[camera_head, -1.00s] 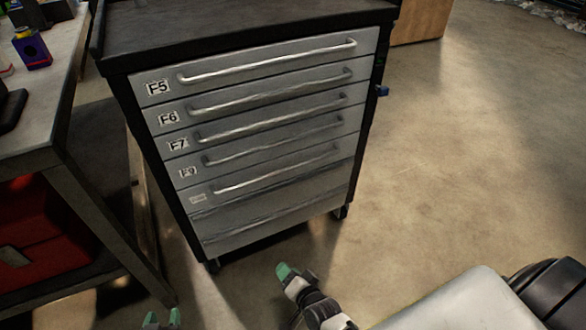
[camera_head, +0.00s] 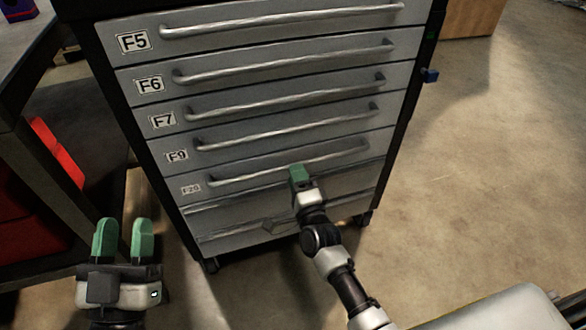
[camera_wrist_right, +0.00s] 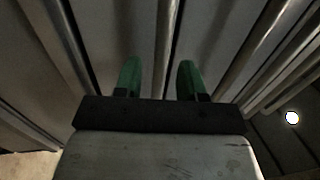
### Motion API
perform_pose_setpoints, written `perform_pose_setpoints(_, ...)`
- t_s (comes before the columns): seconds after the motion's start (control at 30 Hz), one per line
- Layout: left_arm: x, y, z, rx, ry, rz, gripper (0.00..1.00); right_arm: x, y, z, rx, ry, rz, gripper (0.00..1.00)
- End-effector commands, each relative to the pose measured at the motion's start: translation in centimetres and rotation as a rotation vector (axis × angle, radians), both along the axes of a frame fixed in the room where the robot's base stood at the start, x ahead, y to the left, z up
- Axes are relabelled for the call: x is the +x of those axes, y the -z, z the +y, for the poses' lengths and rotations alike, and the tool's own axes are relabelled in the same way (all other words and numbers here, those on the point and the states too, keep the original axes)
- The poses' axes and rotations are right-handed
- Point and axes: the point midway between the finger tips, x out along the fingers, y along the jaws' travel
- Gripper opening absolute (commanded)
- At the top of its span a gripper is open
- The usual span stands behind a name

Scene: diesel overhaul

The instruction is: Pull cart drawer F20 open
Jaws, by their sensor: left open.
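Cart drawer F20 (camera_head: 191,189) is the lowest labelled drawer of the grey cart, below F9, and looks closed. Its silver bar handle (camera_head: 240,178) runs across its front. My right gripper (camera_head: 298,172) is at the right part of this handle and hides a bit of it. In the right wrist view, my right gripper's green fingers (camera_wrist_right: 158,80) are spread apart, with a handle bar (camera_wrist_right: 166,45) lined up between them and a gap on each side. Whether the bar is fully between the fingertips is unclear. My left gripper (camera_head: 122,240) is open and empty, left of the cart.
Closed drawers F5 (camera_head: 134,42), F6 (camera_head: 149,85), F7 (camera_head: 162,120) and F9 (camera_head: 177,156) sit above with similar bar handles. A workbench with a red box (camera_head: 58,152) beneath stands at left. The floor (camera_head: 475,190) right of the cart is clear.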

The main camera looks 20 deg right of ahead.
Motion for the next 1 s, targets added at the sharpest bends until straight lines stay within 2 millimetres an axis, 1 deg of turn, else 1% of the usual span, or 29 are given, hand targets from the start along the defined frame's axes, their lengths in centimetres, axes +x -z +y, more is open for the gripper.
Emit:
perform_pose_setpoints(0.03,-0.2,-0.2,0.0,-0.012,0.003,-0.04,0.43,0.9,-0.1,0.1,0.001,0.0,-0.002,0.4)
perform_pose_setpoints(0.1,-0.6,-0.8,0.0,-0.027,0.005,-0.093,0.43,1.7,-0.2,0.1,0.0,-0.001,-0.001,0.4)
perform_pose_setpoints(0.23,-1.2,-1.6,0.0,-0.047,0.009,-0.163,0.43,2.7,-0.5,0.1,-0.001,-0.001,0.0,0.4)
perform_pose_setpoints(0.4,-1.5,-2.1,0.0,-0.058,0.011,-0.202,0.43,3.3,-0.6,0.1,-0.001,-0.001,0.001,0.4)
perform_pose_setpoints(0.63,-1.5,-2.1,0.0,-0.059,0.011,-0.205,0.43,3.3,-0.6,0.1,-0.001,-0.001,0.002,0.4)
perform_pose_setpoints(0.67,-1.5,-2.1,0.0,-0.059,0.011,-0.205,0.43,3.3,-0.6,0.2,-0.001,-0.001,0.002,0.37)
perform_pose_setpoints(0.9,-1.5,-2.1,0.0,-0.058,0.011,-0.204,0.43,3.3,-0.6,0.2,-0.001,-0.001,0.002,0.0)
perform_pose_setpoints(1.0,-1.5,-2.1,0.0,-0.058,0.01,-0.204,0.43,3.3,-0.6,0.2,-0.002,-0.001,0.002,0.0)
